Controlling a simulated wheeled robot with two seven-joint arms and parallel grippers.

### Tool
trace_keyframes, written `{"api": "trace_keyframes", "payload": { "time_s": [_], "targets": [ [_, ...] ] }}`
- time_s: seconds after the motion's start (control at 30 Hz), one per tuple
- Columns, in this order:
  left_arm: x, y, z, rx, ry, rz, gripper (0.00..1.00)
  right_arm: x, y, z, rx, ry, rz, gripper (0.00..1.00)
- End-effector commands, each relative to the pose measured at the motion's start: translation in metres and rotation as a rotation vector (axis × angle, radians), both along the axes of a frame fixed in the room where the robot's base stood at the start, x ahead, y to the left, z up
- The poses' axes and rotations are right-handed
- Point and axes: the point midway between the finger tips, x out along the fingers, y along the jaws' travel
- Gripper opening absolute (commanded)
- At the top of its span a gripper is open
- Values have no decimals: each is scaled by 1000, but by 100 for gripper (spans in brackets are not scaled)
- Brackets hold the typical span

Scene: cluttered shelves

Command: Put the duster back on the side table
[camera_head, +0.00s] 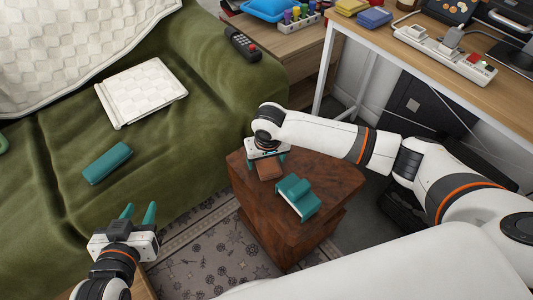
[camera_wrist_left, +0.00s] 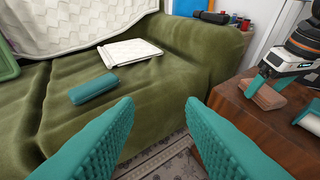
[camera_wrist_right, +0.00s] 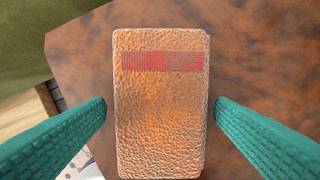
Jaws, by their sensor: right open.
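The side table (camera_head: 345,180) is a dark reddish-brown wooden stand in the middle of the head view. On it lie a brown leathery block (camera_head: 270,171) with a red band, clear in the right wrist view (camera_wrist_right: 160,110), and a teal object (camera_head: 298,197). A teal oblong (camera_head: 107,163) lies on the green sofa, also in the left wrist view (camera_wrist_left: 93,88). I cannot tell which one is the duster. My right gripper (camera_head: 266,158) is open above the brown block, one finger on each side, with gaps. My left gripper (camera_head: 138,212) is open and empty, in front of the sofa.
A desk (camera_head: 430,60) with a power strip (camera_head: 443,52) stands at the right back. A patterned rug (camera_head: 205,255) lies below.

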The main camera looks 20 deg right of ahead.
Motion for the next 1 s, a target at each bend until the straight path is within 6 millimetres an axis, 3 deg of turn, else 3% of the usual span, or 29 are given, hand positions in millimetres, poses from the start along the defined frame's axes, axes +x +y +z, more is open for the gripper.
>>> {"api": "trace_keyframes", "payload": {
  "time_s": [0.1,0.27,0.5,0.8,1.0],
  "targets": [
    [1,0,4,-1,-12,0,36,0,0,7,0,0,0,77],
    [-17,9,-16,37,152,12,36,-3,0,26,1,-1,0,77],
    [-61,25,-46,102,449,33,36,-8,0,60,1,-1,-1,77],
    [-118,43,-62,167,765,57,36,-14,1,98,0,-1,0,77],
    [-123,44,-57,171,789,59,36,-17,1,118,1,0,-1,77]
  ]
}}
